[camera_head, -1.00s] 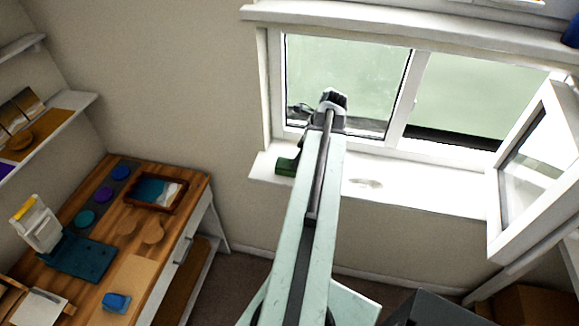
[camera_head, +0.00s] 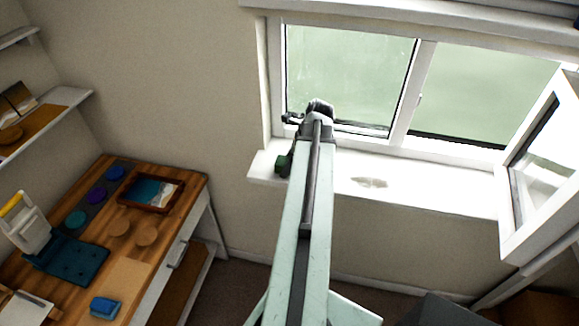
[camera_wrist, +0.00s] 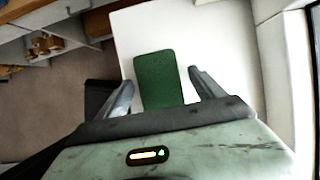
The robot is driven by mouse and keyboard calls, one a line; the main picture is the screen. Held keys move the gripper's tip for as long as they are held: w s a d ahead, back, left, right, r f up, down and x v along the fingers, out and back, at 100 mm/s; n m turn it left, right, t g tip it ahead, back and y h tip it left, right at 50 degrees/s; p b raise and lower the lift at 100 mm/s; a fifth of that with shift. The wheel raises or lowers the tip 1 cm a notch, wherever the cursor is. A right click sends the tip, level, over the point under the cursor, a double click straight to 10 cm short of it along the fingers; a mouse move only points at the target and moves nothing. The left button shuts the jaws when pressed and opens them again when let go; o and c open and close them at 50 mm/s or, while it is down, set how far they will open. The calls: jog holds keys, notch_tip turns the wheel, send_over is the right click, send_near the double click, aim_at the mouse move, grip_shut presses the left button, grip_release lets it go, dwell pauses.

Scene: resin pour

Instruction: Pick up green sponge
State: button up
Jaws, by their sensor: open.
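The green sponge (camera_wrist: 158,78) lies on the white windowsill in the wrist view, between the two fingers of my gripper (camera_wrist: 163,90). The fingers are open, with a gap visible on each side of the sponge. I cannot tell how far above the sill the fingertips are. In the head view only a dark green part of the sponge (camera_head: 284,163) shows at the sill's left end, beside my arm. My gripper (camera_head: 296,119) shows small there, in front of the window.
The white windowsill (camera_head: 430,190) runs right below the window, with a faint stain. An open window sash (camera_head: 505,190) juts out at the right. A wooden workbench (camera_head: 185,205) with several items stands at the left. Shelves hang above it.

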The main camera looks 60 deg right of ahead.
jog(key=shift+f, duration=0.3)
jog(key=shift+c, duration=0.4)
jog(key=c, duration=1.3)
jog(key=shift+r, duration=0.15)
notch_tip(320, 180, up, 10)
jog(key=p, duration=1)
jog(key=shift+r, duration=0.15)
